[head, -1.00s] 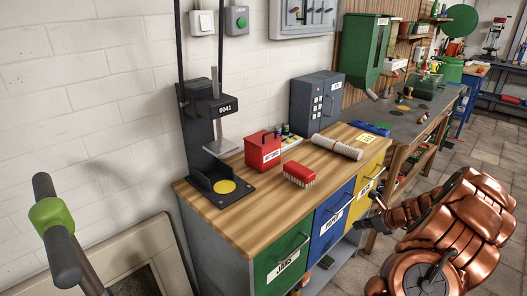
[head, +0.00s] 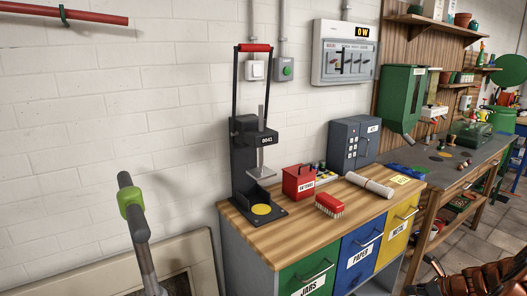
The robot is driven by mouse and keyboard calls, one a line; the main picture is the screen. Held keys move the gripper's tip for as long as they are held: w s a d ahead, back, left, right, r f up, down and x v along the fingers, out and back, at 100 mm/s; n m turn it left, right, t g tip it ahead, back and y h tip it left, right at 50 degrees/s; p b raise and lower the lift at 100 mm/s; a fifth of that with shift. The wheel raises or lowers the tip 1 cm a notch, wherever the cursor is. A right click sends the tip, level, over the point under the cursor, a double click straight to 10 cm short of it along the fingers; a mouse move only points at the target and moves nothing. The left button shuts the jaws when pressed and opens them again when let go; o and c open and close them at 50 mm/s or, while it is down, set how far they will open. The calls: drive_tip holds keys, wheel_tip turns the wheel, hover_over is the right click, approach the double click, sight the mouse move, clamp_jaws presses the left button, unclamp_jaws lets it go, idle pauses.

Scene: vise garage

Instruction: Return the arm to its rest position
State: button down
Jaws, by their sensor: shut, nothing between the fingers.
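My copper-coloured arm shows only at the bottom right corner of the head view, cut off by the frame edge. My gripper (head: 422,283) is a small dark shape at the bottom edge, in front of the bench's right end. It is shut and empty, and most of it is cut off. It appears apart from the bench and the things on it.
A wooden-topped bench (head: 300,238) carries a black press (head: 246,165), a red box (head: 298,182), a red brush (head: 329,204) and a paper roll (head: 370,186). Coloured drawers face front. A grey workbench (head: 455,158) stands behind right. A green-collared handle (head: 131,204) rises at left.

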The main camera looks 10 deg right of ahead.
drive_tip(key=s+a+r+n+g+y, duration=0.15)
drive_tip(key=a+r+n, duration=0.35)
drive_tip(key=a, duration=0.5)
drive_tip(key=w+a+r+n+g+y+p, duration=0.15)
drive_tip(key=a+r+n, duration=0.35)
drive_tip(key=a, duration=0.6)
drive_tip(key=s+a+r+n+g, duration=0.2)
drive_tip(key=a+r+n, duration=0.35)
drive_tip(key=a, duration=0.45)
drive_tip(key=s+a+r+n+g+h, duration=0.25)
drive_tip(key=s+a+n, duration=0.35)
drive_tip(key=s, duration=0.3)
drive_tip(key=s+a+r+n+g+h, duration=0.1)
drive_tip(key=s+a+r+n+g, duration=0.15)
drive_tip(key=s+a+n, duration=0.55)
drive_tip(key=s+d+n+h+p, duration=0.1)
drive_tip(key=s+d, duration=0.3)
drive_tip(key=s, duration=0.8)
drive_tip(key=shift+r+n+h, duration=0.35)
drive_tip(key=shift+n+h, duration=0.2)
drive_tip(key=shift+h, duration=0.3)
